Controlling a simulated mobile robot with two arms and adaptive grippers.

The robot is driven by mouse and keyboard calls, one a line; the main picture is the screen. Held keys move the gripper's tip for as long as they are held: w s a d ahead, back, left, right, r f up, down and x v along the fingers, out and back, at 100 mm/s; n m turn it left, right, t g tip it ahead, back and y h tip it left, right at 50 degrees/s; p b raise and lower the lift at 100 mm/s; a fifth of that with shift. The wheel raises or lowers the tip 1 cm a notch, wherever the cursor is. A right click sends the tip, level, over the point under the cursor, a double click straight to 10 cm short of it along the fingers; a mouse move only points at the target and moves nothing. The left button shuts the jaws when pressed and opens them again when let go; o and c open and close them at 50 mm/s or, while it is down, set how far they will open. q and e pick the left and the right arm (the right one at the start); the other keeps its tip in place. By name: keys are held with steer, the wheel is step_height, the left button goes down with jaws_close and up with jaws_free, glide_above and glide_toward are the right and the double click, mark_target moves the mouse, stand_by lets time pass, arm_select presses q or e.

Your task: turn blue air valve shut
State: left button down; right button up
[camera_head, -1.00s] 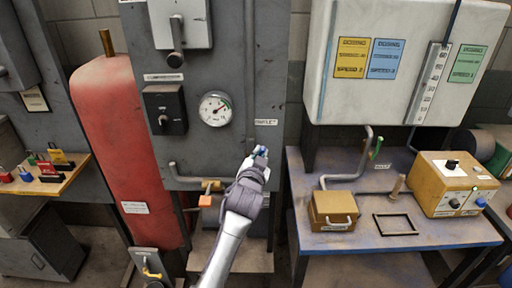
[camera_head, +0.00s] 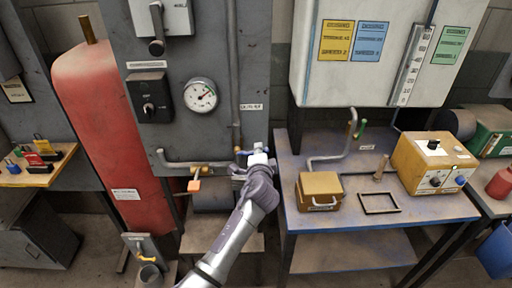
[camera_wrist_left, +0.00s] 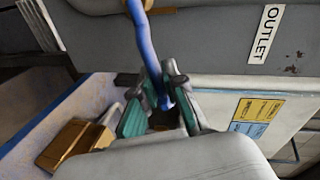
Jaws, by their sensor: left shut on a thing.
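The blue air valve handle (camera_wrist_left: 143,42) is a long thin blue lever in the left wrist view. It runs from the top edge down between my fingers, beside a grey surface with an OUTLET label (camera_wrist_left: 265,33). My left gripper (camera_wrist_left: 160,106) is shut on the lever's end, with a teal pad on either side. In the head view my left gripper (camera_head: 258,157) is at the lower right edge of the grey panel (camera_head: 212,132), below a small white label. A little blue shows at its fingertips; the gripper hides most of the valve. My right gripper is not in view.
A pressure gauge (camera_head: 200,95) and black switch (camera_head: 149,96) are on the panel. An orange-handled valve (camera_head: 194,185) is close left of my gripper. A blue table (camera_head: 345,229) on the right bears a brass box (camera_head: 320,190). A red tank (camera_head: 105,120) stands left.

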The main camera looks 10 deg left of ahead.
arm_select(q)
steer(key=shift+w+d+f+m, duration=0.1)
steer(key=shift+d+f+m, duration=0.35)
steer(key=shift+m, duration=0.65)
steer(key=shift+f, duration=0.2)
steer(key=c, duration=1.5)
jaws_free()
steer(key=o, duration=0.3)
steer(key=shift+d+f, duration=0.1)
steer(key=v, duration=1.2)
steer(key=shift+d+y, duration=0.3)
steer(key=shift+d, duration=0.05)
steer(key=shift+w, duration=0.1)
